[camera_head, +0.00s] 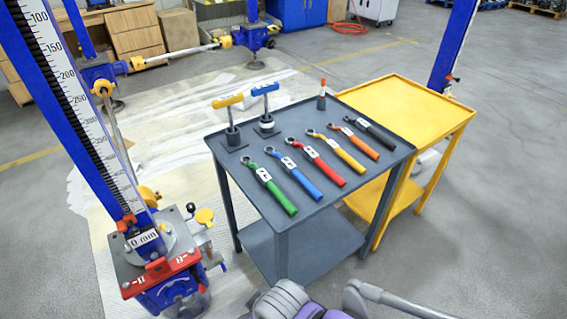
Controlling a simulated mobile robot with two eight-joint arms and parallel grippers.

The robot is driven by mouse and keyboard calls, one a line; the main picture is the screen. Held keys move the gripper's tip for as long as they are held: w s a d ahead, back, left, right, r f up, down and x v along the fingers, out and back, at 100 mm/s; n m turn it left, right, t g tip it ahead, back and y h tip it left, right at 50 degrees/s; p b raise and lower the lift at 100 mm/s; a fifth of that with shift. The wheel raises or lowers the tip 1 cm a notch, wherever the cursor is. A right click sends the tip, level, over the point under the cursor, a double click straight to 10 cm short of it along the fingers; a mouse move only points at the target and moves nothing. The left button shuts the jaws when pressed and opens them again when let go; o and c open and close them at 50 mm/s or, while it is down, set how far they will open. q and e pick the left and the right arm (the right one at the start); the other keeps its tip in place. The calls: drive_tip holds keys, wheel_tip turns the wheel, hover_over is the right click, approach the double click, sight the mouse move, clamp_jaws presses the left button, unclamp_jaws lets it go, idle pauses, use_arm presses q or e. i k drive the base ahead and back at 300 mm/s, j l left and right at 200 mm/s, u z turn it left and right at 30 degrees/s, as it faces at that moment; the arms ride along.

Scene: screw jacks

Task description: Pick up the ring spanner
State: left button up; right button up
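Several spanners with ring ends lie in a slanted row on the dark grey table (222,166), ring ends toward the back left. From left to right they are a green-handled one (280,198), a blue one (307,186), a red one (331,174), a yellow one (350,161), an orange one (366,150) and a black one (384,138). Each has a white label; the lettering is too small to read. None is held. Neither of my grippers is in view; only grey and purple parts of my own body show at the bottom edge.
Behind the spanners stand a yellow-handled tool (232,132), a blue-handled tool (266,122) and a small red-tipped item (322,95). A yellow table (400,105) adjoins at the right. A blue screw jack (165,265) with a tall scale stands at the left.

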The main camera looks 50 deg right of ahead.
sight(359, 168)
drive_tip(key=z, duration=2.1)
drive_tip(key=i+l, duration=0.2)
drive_tip(key=l, duration=0.15)
drive_tip(key=i+l+u, duration=0.1)
drive_tip(key=i+l, duration=0.35)
drive_tip(key=l, duration=0.25)
drive_tip(key=i+l+u, duration=0.1)
drive_tip(key=l, duration=0.25)
drive_tip(key=i, duration=0.1)
